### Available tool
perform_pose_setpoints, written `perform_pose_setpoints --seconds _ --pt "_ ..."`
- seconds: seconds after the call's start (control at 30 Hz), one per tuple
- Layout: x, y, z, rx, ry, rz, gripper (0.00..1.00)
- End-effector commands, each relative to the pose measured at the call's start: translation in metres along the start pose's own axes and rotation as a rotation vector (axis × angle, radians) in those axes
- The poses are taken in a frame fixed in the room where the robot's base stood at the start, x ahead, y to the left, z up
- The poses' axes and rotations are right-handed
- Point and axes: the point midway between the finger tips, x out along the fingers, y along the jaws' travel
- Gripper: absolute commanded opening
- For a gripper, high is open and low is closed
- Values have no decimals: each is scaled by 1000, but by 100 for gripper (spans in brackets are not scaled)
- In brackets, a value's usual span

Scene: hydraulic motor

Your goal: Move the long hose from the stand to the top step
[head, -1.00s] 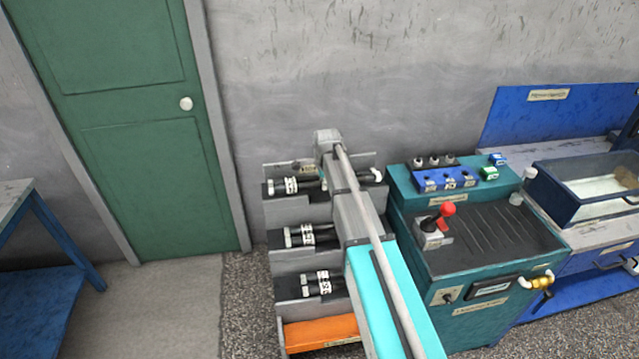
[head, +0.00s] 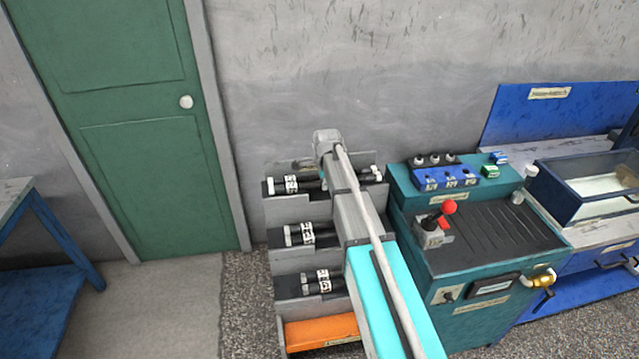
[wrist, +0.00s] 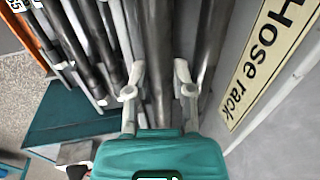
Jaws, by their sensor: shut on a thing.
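The grey stepped hose rack (head: 300,261) stands against the wall in the head view, with dark hoses with white ends on its steps. My arm reaches over the rack to the top step (head: 309,170); its wrist hides the gripper there. In the wrist view my gripper (wrist: 158,74) is shut on a dark hose, which I take as the long hose (wrist: 158,35), running lengthwise between the two pale fingers. It lies close beside the wall with the "Hose rack" label (wrist: 268,58). Whether the hose rests on the step I cannot tell.
Other hoses (wrist: 90,40) lie close on the left in the wrist view, and another dark hose (wrist: 212,40) is just right of the fingers. A teal console (head: 480,240) with a red-knobbed lever (head: 449,207) stands right of the rack.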

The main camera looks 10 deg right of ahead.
Motion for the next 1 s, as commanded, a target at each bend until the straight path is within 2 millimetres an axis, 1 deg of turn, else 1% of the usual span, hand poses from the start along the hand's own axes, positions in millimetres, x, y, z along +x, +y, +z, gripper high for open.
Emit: perform_pose_setpoints --seconds 0.4,0.43,0.57,0.6,0.63,1.0 --pt "6 1 0 0 0 0 0" --pt "6 1 0 0 0 0 35" --pt "5 1 0 0 0 0 59" --pt "5 1 0 0 0 0 66" --pt "5 1 0 0 0 0 71" --pt "6 1 0 0 0 0 71"
